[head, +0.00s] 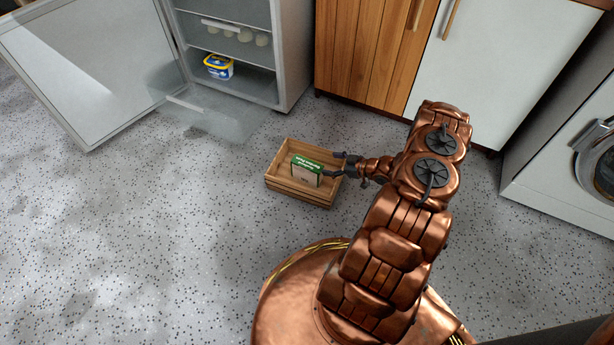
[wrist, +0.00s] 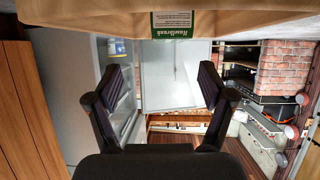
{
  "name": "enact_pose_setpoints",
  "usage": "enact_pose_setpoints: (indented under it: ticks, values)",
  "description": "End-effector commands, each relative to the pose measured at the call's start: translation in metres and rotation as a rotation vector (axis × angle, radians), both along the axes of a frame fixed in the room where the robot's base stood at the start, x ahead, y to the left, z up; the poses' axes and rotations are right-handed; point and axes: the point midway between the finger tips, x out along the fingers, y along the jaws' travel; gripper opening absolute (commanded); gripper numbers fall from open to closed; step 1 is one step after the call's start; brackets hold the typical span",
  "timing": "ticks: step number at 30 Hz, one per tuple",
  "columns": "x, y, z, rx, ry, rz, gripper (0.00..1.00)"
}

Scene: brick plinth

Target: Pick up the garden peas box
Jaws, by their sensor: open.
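The garden peas box (head: 305,172), green and beige with white lettering, sits inside a slatted wooden crate (head: 300,193) on the floor. My gripper (head: 333,164) is at the right side of the crate, its fingers pointing left towards the box. In the wrist view my gripper (wrist: 161,88) is open, with a wide empty gap between the fingers. A green label (wrist: 172,24) with upside-down lettering shows at the top edge there, against a tan surface; most of the box is cut off or hidden in that view.
A fridge stands open behind the crate, its door (head: 85,60) swung out left. A blue and yellow tub (head: 218,67) is on its lower shelf. A wooden cabinet (head: 365,50), a white cabinet (head: 485,70) and a washing machine (head: 560,165) line the back and right. Speckled floor left of the crate is clear.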

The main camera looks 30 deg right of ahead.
Motion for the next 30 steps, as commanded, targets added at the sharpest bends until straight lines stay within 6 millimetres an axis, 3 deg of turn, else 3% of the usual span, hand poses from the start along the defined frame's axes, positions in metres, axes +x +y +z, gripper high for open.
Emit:
enact_pose_setpoints:
  ticks: [7,24,30]
  values:
    - [-0.004,0.013,-0.014,0.045,-0.035,0.016,0.81]
    - [0.047,0.042,-0.038,0.045,-0.035,0.017,0.81]
    - [0.056,0.046,-0.04,0.045,-0.035,0.014,0.81]
